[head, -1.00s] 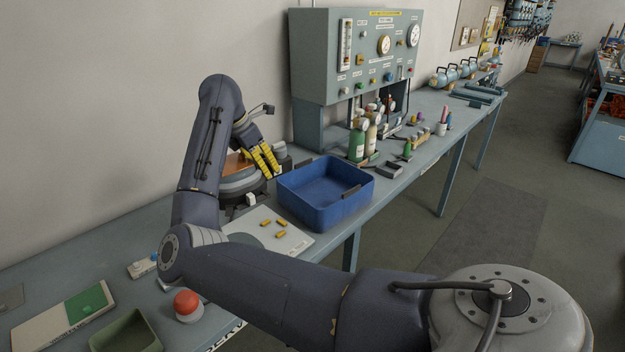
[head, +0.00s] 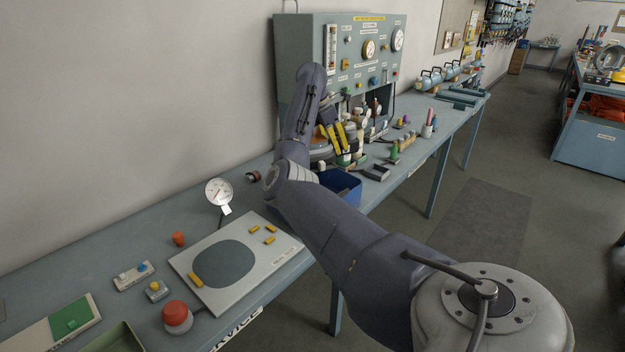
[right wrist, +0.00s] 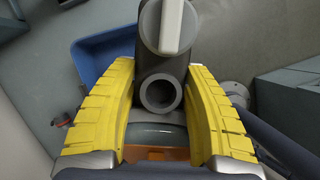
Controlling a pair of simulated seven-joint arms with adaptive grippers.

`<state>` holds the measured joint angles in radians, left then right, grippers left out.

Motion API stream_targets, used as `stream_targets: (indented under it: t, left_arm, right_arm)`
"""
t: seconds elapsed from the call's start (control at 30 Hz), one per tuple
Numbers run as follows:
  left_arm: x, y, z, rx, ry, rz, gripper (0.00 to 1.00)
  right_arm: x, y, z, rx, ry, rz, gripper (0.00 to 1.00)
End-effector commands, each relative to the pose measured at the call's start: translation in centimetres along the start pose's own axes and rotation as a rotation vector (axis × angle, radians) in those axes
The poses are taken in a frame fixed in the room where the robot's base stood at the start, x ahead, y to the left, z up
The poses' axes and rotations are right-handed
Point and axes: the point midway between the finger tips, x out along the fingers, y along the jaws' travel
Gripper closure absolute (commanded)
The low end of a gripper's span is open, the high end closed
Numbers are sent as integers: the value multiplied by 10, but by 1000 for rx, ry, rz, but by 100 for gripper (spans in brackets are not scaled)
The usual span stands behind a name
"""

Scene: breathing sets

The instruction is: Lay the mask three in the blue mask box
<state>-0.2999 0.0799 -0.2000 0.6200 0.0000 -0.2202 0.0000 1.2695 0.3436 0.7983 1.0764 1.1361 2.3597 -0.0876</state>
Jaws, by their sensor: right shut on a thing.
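My right gripper (head: 335,138) has yellow fingers and is shut on the mask, a grey rounded piece with an orange part (right wrist: 155,154). In the right wrist view a grey round port (right wrist: 160,92) sits between the fingers. In the head view the mask (head: 319,153) is mostly hidden by my arm and fingers. The blue mask box (head: 346,187) stands on the bench, partly covered by my right arm. It also shows in the right wrist view (right wrist: 92,62), beyond the left finger. The mask appears raised near the box; its exact height is unclear. My left gripper is out of view.
A pale board (head: 222,294) with a dark disc and several yellow pieces lies nearer on the bench. A dial gauge (head: 219,192) stands behind it. A tall test panel (head: 362,55) and bottles crowd the area beyond my gripper. A red button (head: 177,314) sits in front.

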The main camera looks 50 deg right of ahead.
Motion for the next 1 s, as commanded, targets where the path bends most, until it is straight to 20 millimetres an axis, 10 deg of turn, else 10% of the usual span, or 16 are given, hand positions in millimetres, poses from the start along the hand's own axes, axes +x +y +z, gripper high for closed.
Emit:
stream_targets:
  t: [0.47, 1.0]
  left_arm:
    - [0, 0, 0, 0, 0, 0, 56]
    - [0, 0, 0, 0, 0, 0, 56]
  right_arm:
    - [23, 12, -4, 44, -1, -18, 100]
    - [118, 11, -43, 50, -3, -24, 100]
